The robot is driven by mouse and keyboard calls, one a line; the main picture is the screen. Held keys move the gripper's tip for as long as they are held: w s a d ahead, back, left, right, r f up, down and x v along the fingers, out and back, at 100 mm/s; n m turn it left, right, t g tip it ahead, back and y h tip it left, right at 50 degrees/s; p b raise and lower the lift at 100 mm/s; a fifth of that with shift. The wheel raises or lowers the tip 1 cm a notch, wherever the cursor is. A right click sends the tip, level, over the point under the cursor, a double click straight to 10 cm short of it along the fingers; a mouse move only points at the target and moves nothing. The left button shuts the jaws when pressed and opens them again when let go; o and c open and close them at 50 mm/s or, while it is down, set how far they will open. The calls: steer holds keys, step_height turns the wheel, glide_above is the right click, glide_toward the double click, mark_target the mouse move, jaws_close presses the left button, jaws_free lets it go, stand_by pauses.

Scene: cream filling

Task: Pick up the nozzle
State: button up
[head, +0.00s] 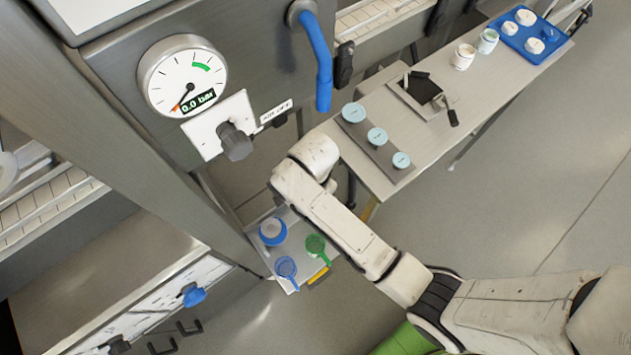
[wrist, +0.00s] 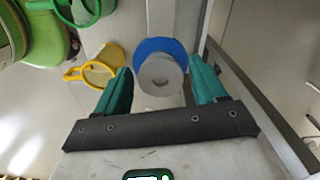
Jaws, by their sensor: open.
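The part that looks like the nozzle, a pale grey-white round piece with a blue flange (wrist: 163,75), shows in the wrist view between my fingertips and beyond them. In the head view this blue-and-white nozzle (head: 272,231) stands at the back left of a small shelf (head: 291,286). My gripper (wrist: 159,66) is open, with one green finger on each side of the nozzle in the picture. I see no contact, and the gap in depth is hard to judge. In the head view my gripper is hidden by my arm.
A blue strainer-like piece (head: 286,267) and a green one (head: 316,245) lie beside the nozzle. A yellow ring with a handle (wrist: 93,74) is left of my fingers. A metal rail (wrist: 255,95) runs close on the right.

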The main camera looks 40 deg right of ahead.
steer(key=shift+f, duration=0.75)
steer(key=shift+c, duration=0.3)
steer(key=c, duration=0.9)
